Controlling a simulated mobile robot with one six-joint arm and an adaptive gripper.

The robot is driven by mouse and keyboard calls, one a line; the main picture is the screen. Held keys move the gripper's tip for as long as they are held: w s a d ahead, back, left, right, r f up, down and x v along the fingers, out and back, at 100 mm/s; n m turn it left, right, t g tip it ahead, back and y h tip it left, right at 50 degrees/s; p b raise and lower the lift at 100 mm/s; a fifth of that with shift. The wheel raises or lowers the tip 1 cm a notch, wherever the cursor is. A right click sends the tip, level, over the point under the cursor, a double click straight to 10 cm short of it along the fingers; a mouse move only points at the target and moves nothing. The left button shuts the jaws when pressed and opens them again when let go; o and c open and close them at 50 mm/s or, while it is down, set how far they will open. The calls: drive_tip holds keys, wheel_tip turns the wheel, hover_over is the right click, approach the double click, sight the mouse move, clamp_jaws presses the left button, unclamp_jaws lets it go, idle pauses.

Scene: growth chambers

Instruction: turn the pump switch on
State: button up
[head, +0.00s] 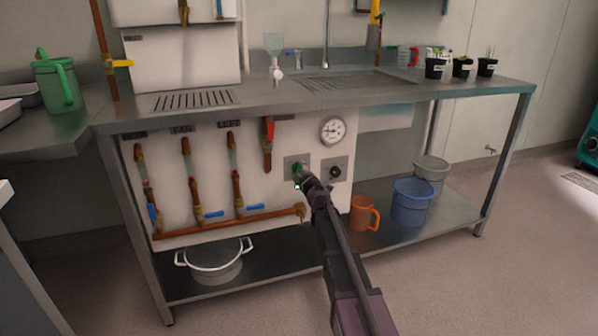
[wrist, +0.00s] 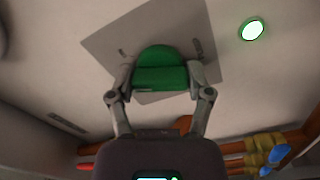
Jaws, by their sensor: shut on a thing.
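The pump switch is a green knob (wrist: 161,70) on a square grey plate (wrist: 112,38) in the wrist view. A round green light (wrist: 253,30) glows near the plate in the wrist view.
A second plate with a black dial (head: 335,172) sits just right of the knob, below a round gauge (head: 332,130). Copper pipes with a red-handled valve (head: 269,130) and blue levers (head: 214,214) run left of it. An orange jug (head: 362,213) and blue bucket (head: 412,202) stand on the shelf.

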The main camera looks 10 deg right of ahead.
drive_tip(key=shift+w+m, duration=0.1)
drive_tip(key=shift+m, duration=2.1)
drive_tip(key=o, duration=1.1)
drive_tip(key=shift+o, duration=0.2)
drive_tip(key=shift+s, duration=0.25)
drive_tip(key=s+d, duration=0.2)
drive_tip(key=s, duration=0.9)
drive_tip(key=shift+s, duration=0.25)
